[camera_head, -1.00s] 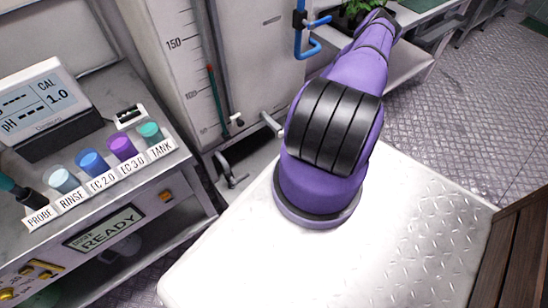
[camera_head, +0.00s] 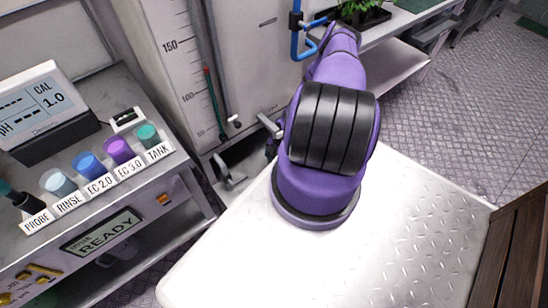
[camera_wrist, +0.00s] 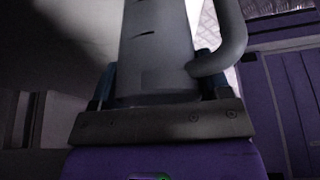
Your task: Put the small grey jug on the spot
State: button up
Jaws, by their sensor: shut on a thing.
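The small grey jug (camera_wrist: 160,50) fills the middle of the wrist view, with its curved handle (camera_wrist: 232,45) on the right and short dark marks on its side. My gripper (camera_wrist: 157,88) is shut on the jug's body, with a finger at either side of it. The jug's upper end runs out of the picture. In the head view my purple arm hides the gripper and the jug. I cannot make out the spot in either view.
A bench on the left holds a pH meter (camera_head: 40,108) and a row of coloured cups, such as the purple one (camera_head: 118,149). A tall graduated tank (camera_head: 182,75) stands behind, with a blue pipe (camera_head: 297,40). A potted plant (camera_head: 362,12) stands on a shelf at the back.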

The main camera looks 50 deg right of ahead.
jog(key=o, duration=0.9)
jog(key=shift+f, duration=0.1)
jog(key=shift+d+r, duration=0.15)
jog(key=shift+r, duration=0.3)
jog(key=s+d+r, duration=0.2)
jog(key=d, duration=1)
jog(key=shift+d, duration=0.35)
jog(key=shift+s, duration=0.15)
